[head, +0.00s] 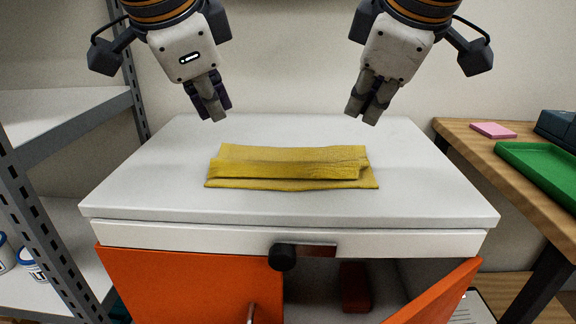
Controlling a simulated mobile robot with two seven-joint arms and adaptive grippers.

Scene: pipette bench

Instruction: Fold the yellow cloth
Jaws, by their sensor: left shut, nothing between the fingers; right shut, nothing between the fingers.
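The yellow cloth (290,163) lies on the white top of the cabinet (410,195), near its middle. It is folded into a long flat strip, with an upper layer set back from the near edge of a lower layer. My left gripper (213,113) hangs above and beyond the cloth's left end, shut and empty. My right gripper (365,112) hangs above and beyond the cloth's right end, also shut and empty. Both grippers are apart from the cloth.
The cabinet top around the cloth is clear. Below it, an orange door (440,296) stands open, with a red object (355,287) inside. A metal shelf (62,112) stands at left. A wooden table (480,150) at right holds a green tray (541,170) and a pink block (493,130).

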